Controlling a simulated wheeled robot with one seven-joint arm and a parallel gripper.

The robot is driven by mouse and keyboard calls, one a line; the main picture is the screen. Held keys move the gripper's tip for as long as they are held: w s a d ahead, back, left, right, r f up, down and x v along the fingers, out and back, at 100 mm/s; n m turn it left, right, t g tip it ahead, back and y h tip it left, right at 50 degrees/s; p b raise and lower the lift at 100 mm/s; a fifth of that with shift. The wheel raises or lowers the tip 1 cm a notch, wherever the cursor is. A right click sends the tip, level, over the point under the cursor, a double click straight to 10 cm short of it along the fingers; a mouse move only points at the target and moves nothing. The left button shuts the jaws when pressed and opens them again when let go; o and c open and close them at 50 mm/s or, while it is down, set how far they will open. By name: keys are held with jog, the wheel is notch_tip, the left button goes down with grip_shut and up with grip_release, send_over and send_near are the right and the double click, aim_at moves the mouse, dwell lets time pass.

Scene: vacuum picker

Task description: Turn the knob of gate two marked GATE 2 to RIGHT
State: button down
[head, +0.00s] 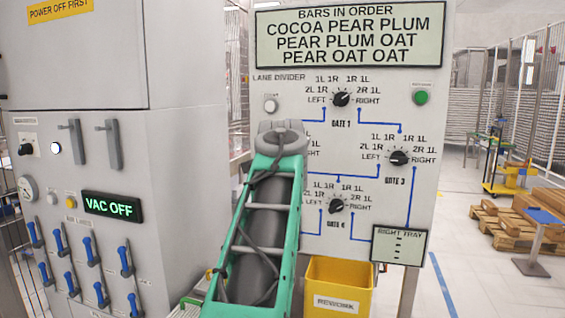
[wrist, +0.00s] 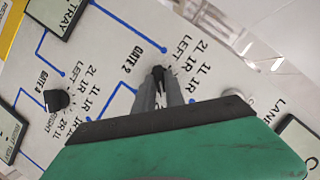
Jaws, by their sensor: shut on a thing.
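The GATE 2 knob (wrist: 159,71) is a small black knob on the white panel, with its GATE 2 label beside it in the wrist view. My gripper (wrist: 161,88) is shut on this knob, with one grey finger on each side of it. The LEFT label and 2L 1R marks show next to it; its RIGHT label is hidden. I cannot tell which mark its pointer faces. In the head view my green arm hides GATE 2.
The panel (head: 420,190) also carries the GATE 1 knob (head: 341,99), GATE 3 knob (head: 398,157) and GATE 4 knob (head: 336,206), close around my arm. A yellow REWORK bin (head: 338,290) stands below. A grey cabinet (head: 180,170) with blue levers and a VAC OFF display is left.

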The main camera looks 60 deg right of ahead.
jog(key=shift+s+f+m+t+h+b, duration=0.1)
jog(key=shift+m+t+h+b, duration=0.4)
jog(key=shift+m, duration=0.75)
jog(key=shift+f+m+t+h+b, duration=0.15)
jog(key=shift+m+t+b, duration=0.35)
jog(key=shift+m+b, duration=0.5)
jog(key=shift+s+f+m+t+h+b, duration=0.1)
jog(key=shift+m+t+h+b, duration=0.35)
jog(key=shift+m, duration=1)
jog(key=c, duration=1.4)
grip_release()
jog(key=v, duration=0.7)
jog(key=shift+s+a, duration=0.25)
jog(key=shift+a, duration=0.05)
